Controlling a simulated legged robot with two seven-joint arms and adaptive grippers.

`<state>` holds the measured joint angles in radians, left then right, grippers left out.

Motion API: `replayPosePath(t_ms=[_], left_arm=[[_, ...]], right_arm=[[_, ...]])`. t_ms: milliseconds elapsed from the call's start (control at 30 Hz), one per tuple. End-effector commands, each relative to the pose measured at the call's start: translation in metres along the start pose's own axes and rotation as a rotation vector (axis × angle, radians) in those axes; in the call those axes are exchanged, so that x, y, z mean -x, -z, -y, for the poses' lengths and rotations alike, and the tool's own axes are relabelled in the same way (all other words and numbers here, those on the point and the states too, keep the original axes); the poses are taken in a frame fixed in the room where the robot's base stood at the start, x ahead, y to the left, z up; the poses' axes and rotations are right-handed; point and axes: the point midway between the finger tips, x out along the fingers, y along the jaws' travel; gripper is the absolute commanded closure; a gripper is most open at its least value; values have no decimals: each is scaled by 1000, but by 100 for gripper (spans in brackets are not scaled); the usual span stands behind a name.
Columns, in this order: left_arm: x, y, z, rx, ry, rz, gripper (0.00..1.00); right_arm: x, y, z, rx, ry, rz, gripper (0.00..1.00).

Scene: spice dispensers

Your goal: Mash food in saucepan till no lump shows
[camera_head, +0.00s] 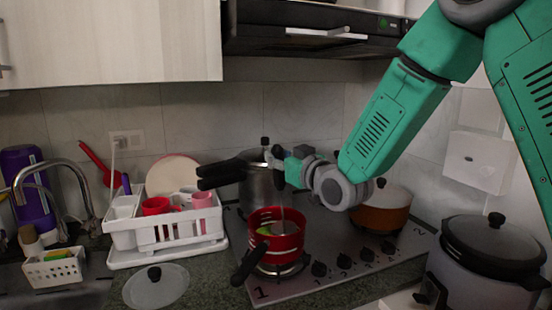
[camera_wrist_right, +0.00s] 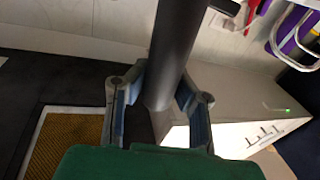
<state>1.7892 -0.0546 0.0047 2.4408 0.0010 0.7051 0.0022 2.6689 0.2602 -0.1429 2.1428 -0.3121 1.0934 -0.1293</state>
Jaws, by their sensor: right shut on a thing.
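The red saucepan (camera_head: 287,243) stands on the near left burner of the stove, its dark handle pointing to the lower left. Inside it, a small yellow-green patch (camera_head: 263,231) shows, perhaps food; the red wall hides most of the inside. My right gripper (camera_head: 278,165) is above the saucepan, shut on a dark upright handle. A thin metal shaft (camera_head: 282,215) runs down below it into the saucepan, so this looks like the masher. In the wrist view the thick dark grey masher handle (camera_wrist_right: 176,50) stands between both fingers (camera_wrist_right: 160,103). Its lower end is hidden. My left gripper is out of view.
A tall steel pot (camera_head: 258,190) stands just behind the saucepan. An orange pot (camera_head: 383,215) is at the back right of the stove, and a rice cooker (camera_head: 485,270) is at the right. A white dish rack (camera_head: 170,240) and a glass lid (camera_head: 155,287) are at the left.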

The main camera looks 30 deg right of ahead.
Motion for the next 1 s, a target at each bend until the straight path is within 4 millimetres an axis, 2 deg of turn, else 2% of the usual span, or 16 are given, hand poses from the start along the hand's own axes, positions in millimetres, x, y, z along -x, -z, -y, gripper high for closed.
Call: replayPosePath(t_ms=[667, 1000], left_arm=[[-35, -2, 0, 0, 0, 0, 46], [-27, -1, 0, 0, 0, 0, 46]], right_arm=[[1, -44, 5, 0, 0, -2, 100], [1, -34, 4, 0, 0, -2, 100]])
